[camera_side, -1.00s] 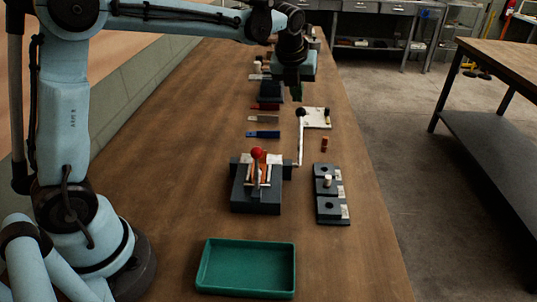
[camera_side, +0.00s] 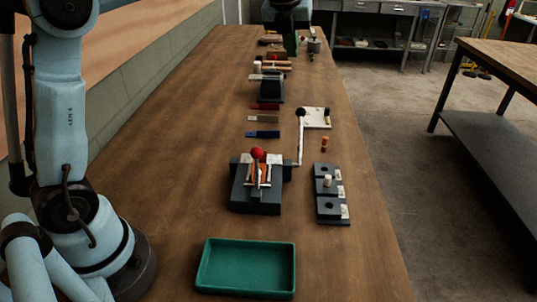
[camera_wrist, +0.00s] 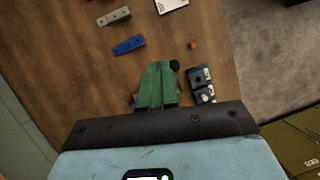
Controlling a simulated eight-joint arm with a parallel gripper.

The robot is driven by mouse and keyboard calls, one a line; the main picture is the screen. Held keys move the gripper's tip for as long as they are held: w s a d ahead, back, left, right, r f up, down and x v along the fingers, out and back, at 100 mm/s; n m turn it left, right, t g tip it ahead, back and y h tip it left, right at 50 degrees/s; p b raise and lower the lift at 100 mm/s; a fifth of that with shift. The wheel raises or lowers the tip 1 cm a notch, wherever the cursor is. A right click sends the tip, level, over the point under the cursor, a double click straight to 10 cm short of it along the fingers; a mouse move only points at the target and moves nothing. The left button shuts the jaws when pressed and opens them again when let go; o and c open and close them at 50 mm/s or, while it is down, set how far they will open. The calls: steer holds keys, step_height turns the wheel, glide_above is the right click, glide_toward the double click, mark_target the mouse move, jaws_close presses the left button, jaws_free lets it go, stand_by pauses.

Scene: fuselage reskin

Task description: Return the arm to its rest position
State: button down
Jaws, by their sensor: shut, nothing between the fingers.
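My arm's upper links run out of the top of the side view. In the wrist view the fingers hide part of the bench and a fixture beneath them.
On the bench (camera_side: 160,160) stand a red-knobbed clamp fixture (camera_side: 257,204), a dark block with holes (camera_side: 333,208), a white plate (camera_side: 318,117), a blue strip (camera_side: 262,134) and an empty green tray (camera_side: 245,290). The bench's left side is clear. Another table (camera_side: 505,55) stands right.

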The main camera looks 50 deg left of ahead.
steer(key=f, duration=0.4)
steer(key=d+f, duration=0.1)
steer(key=f, duration=0.3)
steer(key=w+d+f, duration=0.1)
steer(key=f, duration=0.3)
steer(key=shift+f, duration=0.1)
steer(key=s+d+r+t+y, duration=0.2)
steer(key=s+d+t, duration=0.1)
steer(key=s+d, duration=0.9)
steer(key=shift+y, duration=0.4)
steer(key=s+d+r+n+y, duration=0.1)
steer(key=s+d+r, duration=0.6)
steer(key=s+d, duration=0.1)
steer(key=w+a+r+x, duration=0.1)
steer(key=x, duration=1.1)
steer(key=shift+w+a+g, duration=0.2)
steer(key=shift+a+g, duration=0.1)
steer(key=shift+a, duration=0.15)
